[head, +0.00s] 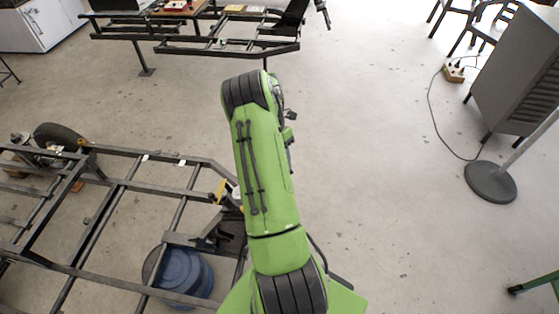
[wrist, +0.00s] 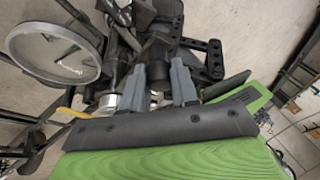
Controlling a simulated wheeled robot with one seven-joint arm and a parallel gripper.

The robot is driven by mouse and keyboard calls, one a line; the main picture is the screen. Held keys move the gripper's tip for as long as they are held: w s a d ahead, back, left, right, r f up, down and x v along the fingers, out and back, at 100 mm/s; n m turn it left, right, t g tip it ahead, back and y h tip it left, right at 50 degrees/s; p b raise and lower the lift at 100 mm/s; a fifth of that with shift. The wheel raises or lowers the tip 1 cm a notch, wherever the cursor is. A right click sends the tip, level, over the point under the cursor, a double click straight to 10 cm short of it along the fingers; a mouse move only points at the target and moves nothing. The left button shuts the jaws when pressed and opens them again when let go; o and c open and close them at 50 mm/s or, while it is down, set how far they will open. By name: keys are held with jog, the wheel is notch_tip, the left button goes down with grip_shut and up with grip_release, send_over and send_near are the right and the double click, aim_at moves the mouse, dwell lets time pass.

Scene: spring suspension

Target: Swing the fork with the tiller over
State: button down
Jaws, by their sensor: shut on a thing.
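In the wrist view, the two grey fingers of my gripper (wrist: 159,82) are shut on a dark part between them, apparently the tiller; the grip itself is partly hidden. Dark metal parts, with a black bar with holes (wrist: 200,47), crowd just beyond the fingertips. I cannot clearly tell the fork apart from these parts. A silver cylinder (wrist: 110,102) is beside the left finger. In the head view, my green arm hides the gripper and whatever it holds.
A dark frame (head: 110,195) fills the lower left, with a blue drum (head: 185,272) under it and a yellow part (head: 221,191) near my arm. The wrist view shows a round disc (wrist: 55,45) at left. A grey cabinet (head: 520,75) stands right.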

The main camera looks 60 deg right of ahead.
jog(key=c, duration=0.9)
grip_release()
jog(key=shift+o, duration=0.2)
jog(key=p+v, duration=0.2)
jog(key=v, duration=1.4)
jog(key=shift+p, duration=0.4)
